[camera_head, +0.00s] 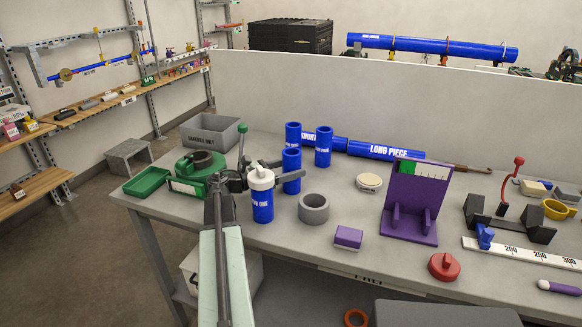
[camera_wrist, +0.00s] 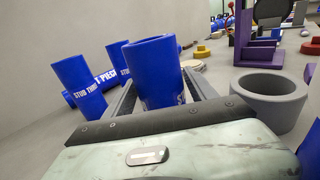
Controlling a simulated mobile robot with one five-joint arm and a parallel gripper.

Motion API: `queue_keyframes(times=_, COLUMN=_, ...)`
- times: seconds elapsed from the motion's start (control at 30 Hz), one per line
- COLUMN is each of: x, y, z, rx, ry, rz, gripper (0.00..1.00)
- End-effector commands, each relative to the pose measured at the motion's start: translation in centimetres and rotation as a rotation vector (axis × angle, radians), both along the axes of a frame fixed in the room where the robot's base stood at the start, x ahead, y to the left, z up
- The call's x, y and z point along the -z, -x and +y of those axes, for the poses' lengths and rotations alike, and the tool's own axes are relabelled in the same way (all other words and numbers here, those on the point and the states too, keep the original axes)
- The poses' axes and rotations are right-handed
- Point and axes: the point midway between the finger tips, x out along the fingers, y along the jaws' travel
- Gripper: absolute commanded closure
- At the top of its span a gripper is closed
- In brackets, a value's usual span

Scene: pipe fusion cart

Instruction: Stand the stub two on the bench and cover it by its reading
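Several blue stubs stand on the grey bench (camera_head: 370,240). One blue stub (camera_head: 291,158) stands between my gripper's fingers (camera_head: 291,179); its lettering is partly hidden. In the wrist view this stub (camera_wrist: 155,70) is open-topped, with a finger along each side; whether they press on it is unclear. Stub three (camera_wrist: 78,85) is at left there. Two more stubs (camera_head: 293,135) (camera_head: 323,148) stand behind. A blue stub (camera_head: 262,208) with a white cap (camera_head: 261,178) stands in front. I cannot tell which is stub two. A purple stand (camera_head: 412,200) holds a green-and-white scale; its reading is too small to make out.
A grey ring (camera_head: 313,209), purple block (camera_head: 348,237), pale disc (camera_head: 369,182) and red cap (camera_head: 444,266) lie right of the stubs. A green device (camera_head: 200,165) and green tray (camera_head: 147,182) are left. The long blue pipe (camera_head: 385,150) lies behind.

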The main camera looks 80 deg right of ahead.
Motion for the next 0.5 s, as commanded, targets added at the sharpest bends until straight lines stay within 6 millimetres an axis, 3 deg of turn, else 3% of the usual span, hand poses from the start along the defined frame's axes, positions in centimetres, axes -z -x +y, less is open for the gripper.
queue_keyframes(times=0.17, x=-0.3, y=-1.4, z=0.9, rx=-0.003, ry=0.0, rz=0.0, gripper=0.35)
queue_keyframes(times=0.5, x=-0.3, y=-8.2, z=5.4, rx=-0.004, ry=0.0, rz=0.0, gripper=0.35)
